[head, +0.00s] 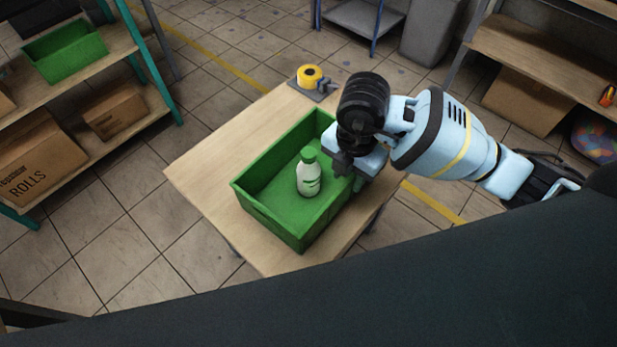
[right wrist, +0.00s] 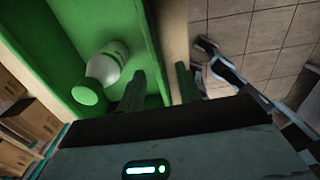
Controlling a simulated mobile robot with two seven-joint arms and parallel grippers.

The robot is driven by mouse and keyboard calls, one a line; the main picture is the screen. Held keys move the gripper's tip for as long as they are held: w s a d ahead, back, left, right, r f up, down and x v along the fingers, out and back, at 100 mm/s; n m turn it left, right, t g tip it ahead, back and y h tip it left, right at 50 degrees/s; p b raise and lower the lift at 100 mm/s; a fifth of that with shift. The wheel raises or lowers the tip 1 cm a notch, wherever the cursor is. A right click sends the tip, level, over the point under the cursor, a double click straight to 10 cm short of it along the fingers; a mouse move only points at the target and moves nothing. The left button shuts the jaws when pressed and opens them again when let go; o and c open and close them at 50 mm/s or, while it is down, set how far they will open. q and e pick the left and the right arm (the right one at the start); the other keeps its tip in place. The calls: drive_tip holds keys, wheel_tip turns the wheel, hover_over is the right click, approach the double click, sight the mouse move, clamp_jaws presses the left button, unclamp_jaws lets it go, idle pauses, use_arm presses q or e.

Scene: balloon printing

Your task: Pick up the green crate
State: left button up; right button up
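The green crate (head: 265,217) stands on a wooden table, with a white bottle with a green cap (head: 309,174) upright inside it. My right gripper (head: 352,177) is at the crate's right wall, pointing down. In the right wrist view, the fingers of my right gripper (right wrist: 160,85) are apart, one on the inner side and one on the outer side of the crate wall (right wrist: 148,42). A gap shows between the fingers; contact with the wall cannot be told. My left gripper is not in view.
A yellow tape roll on a dispenser (head: 310,76) sits at the table's far corner. The table (head: 205,165) is bare to the crate's left. Another green crate (head: 65,52) and cardboard boxes (head: 38,158) stand on the left shelf. A right-hand shelf (head: 540,50) is behind my arm.

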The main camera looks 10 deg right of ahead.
sight(343, 185)
drive_tip(key=shift+w+a+f, duration=0.1)
drive_tip(key=shift+a+f, duration=0.05)
drive_tip(key=shift+f, duration=1.55)
drive_tip(key=shift+w+a+f, duration=0.1)
drive_tip(key=shift+f, duration=1.6)
drive_tip(key=shift+c, duration=0.3)
clamp_jaws()
drive_tip(key=shift+r, duration=0.1)
